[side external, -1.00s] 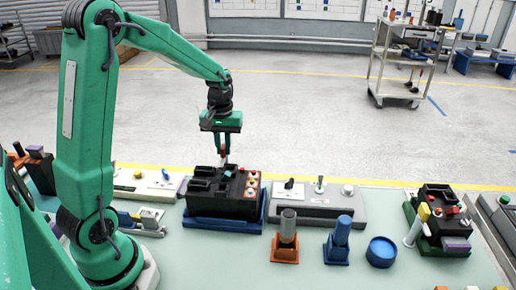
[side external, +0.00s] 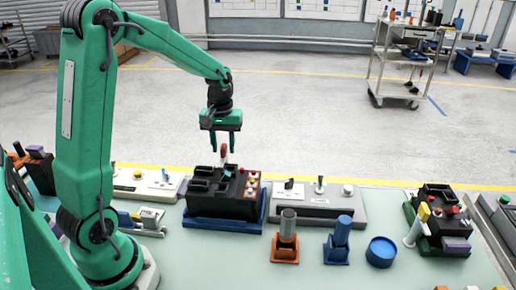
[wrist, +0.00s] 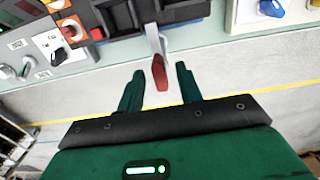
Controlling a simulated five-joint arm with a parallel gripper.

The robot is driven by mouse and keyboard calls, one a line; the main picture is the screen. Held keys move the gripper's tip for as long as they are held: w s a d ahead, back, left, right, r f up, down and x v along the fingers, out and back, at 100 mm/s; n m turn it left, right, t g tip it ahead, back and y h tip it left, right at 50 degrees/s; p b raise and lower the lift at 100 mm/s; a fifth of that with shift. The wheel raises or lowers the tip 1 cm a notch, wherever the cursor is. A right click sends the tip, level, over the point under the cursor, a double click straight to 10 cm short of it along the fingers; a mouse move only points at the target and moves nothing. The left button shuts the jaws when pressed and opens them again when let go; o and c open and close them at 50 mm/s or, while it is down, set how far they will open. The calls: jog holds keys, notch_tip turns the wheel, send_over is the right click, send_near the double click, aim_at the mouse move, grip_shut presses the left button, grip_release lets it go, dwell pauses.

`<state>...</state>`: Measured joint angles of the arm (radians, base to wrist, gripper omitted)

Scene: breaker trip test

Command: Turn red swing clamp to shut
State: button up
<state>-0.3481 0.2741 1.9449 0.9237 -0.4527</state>
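The red swing clamp stands at the back of a black device block (side external: 222,205); its red-tipped lever (side external: 223,154) points up in the side view. In the wrist view the red grip (wrist: 159,73) lies on a pale metal arm that runs back to the dark block. My gripper (side external: 223,148) is open above the clamp, with its fingers on either side of the red tip. In the wrist view my gripper (wrist: 160,70) shows a clear gap on both sides of the red grip. The clamp's pivot is hard to make out.
The black block sits in a blue tray (side external: 205,224). A grey switch panel (side external: 318,212) stands to its right. In front are an orange-based holder (side external: 285,252), a blue-based holder (side external: 336,256) and a blue round dish (side external: 381,252). Space above the bench is free.

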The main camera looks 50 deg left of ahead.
aim_at(223, 148)
notch_tip(223, 148, up, 7)
jog(key=shift+r, duration=0.2)
dwell(0.3)
jog(key=shift+s+d+r, duration=0.2)
jog(key=shift+d+r, duration=0.05)
jog(key=shift+d, duration=0.05)
jog(key=s+d+r+m+t, duration=0.2)
jog(key=s+d+m, duration=0.2)
jog(key=s+d, duration=0.2)
jog(key=s+d+r+m+t, duration=0.2)
jog(key=s+d+m+t, duration=0.1)
jog(key=s+d+m, duration=0.2)
jog(key=s+d, duration=0.2)
jog(key=s, duration=0.2)
jog(key=shift+s+d+r+t, duration=0.15)
jog(key=shift+s+r+t, duration=0.05)
jog(key=shift+s+t, duration=0.1)
dwell(1.1)
